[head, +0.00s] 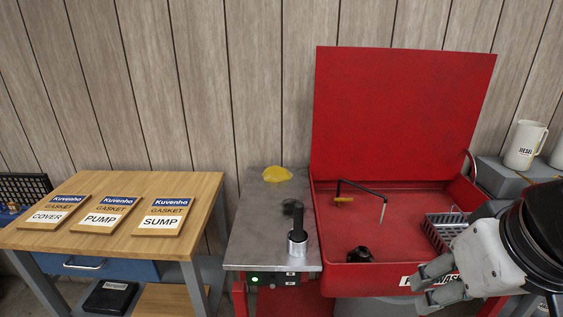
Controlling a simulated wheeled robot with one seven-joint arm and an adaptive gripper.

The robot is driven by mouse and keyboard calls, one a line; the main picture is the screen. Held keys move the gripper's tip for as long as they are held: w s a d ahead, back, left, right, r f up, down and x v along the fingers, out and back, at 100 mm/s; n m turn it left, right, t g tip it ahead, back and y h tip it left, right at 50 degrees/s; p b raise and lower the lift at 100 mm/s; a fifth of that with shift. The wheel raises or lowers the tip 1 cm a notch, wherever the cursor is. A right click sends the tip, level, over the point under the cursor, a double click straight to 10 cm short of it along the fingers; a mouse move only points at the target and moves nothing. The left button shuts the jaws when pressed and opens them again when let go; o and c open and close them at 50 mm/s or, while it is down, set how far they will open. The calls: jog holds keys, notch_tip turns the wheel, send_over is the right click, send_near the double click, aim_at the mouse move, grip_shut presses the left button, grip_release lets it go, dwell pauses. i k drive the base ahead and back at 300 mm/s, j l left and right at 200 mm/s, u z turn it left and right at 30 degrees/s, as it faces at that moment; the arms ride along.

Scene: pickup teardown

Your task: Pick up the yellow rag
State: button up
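The yellow rag (277,174) lies crumpled in a small low heap near the back edge of the grey metal bench top (255,215), left of the red parts washer. Nothing covers it in the head view. My gripper (418,294) is at the lower right, in front of the red washer's front edge, with its fingers pointing left. It is far to the right of the rag and nearer to me. The two fingers look apart, with nothing seen between them.
A dark upright tool with a metal base (298,244) stands on the bench in front of the rag. The red washer (400,120) has a raised lid, a bent spout (362,190) and a wire basket (444,228). A wooden table (130,185) holds three gasket packs. A white jug (524,146) stands right.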

aim_at(273, 174)
jog(key=i+j, duration=0.15)
jog(key=j, duration=0.4)
jog(key=i+j+z, duration=0.15)
jog(key=j, duration=0.45)
jog(key=i+j, duration=0.1)
jog(key=j, duration=0.45)
jog(key=i+j+z, duration=0.15)
jog(key=j, duration=0.45)
jog(key=i+j, duration=0.5)
jog(key=j, duration=0.2)
jog(key=i+z, duration=0.05)
